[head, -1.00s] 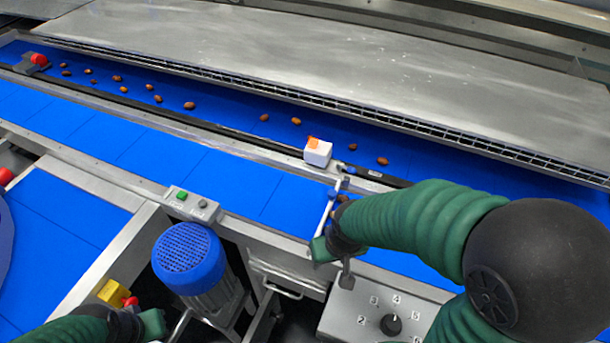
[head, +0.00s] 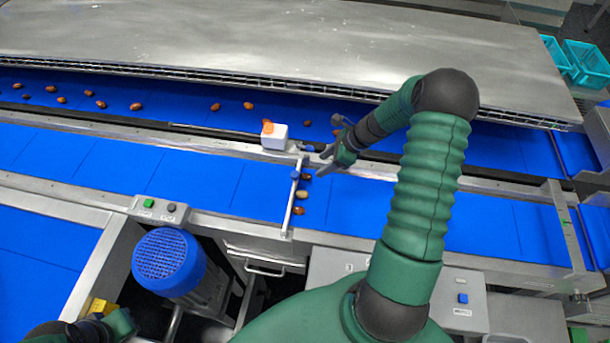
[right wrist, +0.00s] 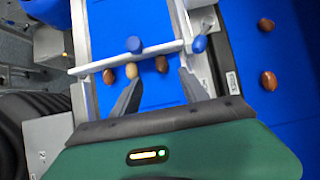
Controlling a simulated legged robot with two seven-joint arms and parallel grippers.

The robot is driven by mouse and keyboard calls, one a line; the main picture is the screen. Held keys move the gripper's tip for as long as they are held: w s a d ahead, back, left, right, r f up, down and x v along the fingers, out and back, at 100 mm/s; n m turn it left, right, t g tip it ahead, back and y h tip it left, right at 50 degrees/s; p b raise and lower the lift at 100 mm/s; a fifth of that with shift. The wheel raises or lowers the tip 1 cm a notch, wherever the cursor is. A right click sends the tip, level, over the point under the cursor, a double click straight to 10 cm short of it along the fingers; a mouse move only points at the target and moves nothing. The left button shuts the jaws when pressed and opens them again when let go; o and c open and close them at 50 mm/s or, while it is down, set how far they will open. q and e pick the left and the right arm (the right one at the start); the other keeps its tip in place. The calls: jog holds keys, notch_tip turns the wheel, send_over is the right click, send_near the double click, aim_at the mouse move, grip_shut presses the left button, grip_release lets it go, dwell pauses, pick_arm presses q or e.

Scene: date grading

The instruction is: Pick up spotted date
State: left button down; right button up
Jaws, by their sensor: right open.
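Three dates lie in a row against a thin white bar (head: 293,198) across the near blue belt. The middle date (head: 302,195) is paler and tan; it also shows in the right wrist view (right wrist: 131,70). A brown date (head: 306,177) lies on its far side and another (head: 299,210) on its near side. Spots are too small to make out. My right gripper (head: 324,161) is open and empty above the belt beside the row's far end. In the right wrist view its fingers (right wrist: 160,76) point toward the row. My left gripper (head: 118,324) is partly in view at bottom left; its jaws are unclear.
A white box with an orange top (head: 274,137) stands on the rail between the belts. Several dates (head: 136,106) lie on the far belt. A blue motor (head: 168,258) and a button box (head: 158,209) stand in front. The near belt right of the bar is mostly clear.

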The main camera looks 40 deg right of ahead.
aim_at(308, 174)
jog(key=x, duration=0.4)
jog(key=shift+w+d, duration=0.15)
jog(key=shift+w, duration=0.05)
jog(key=shift+w+f+p, duration=0.1)
jog(key=shift+f+p, duration=0.2)
jog(key=p+x, duration=0.2)
jog(key=x, duration=0.2)
jog(key=shift+f, duration=0.3)
jog(key=shift+w+a+f, duration=0.1)
jog(key=shift+a+f, duration=0.05)
jog(key=shift+a, duration=0.2)
jog(key=c, duration=0.3)
pick_arm(q)
jog(key=r, duration=0.2)
jog(key=shift+w+d+r, duration=0.1)
jog(key=shift+d+r, duration=0.15)
jog(key=shift+r, duration=0.1)
pick_arm(e)
jog(key=shift+d, duration=0.15)
jog(key=c, duration=0.6)
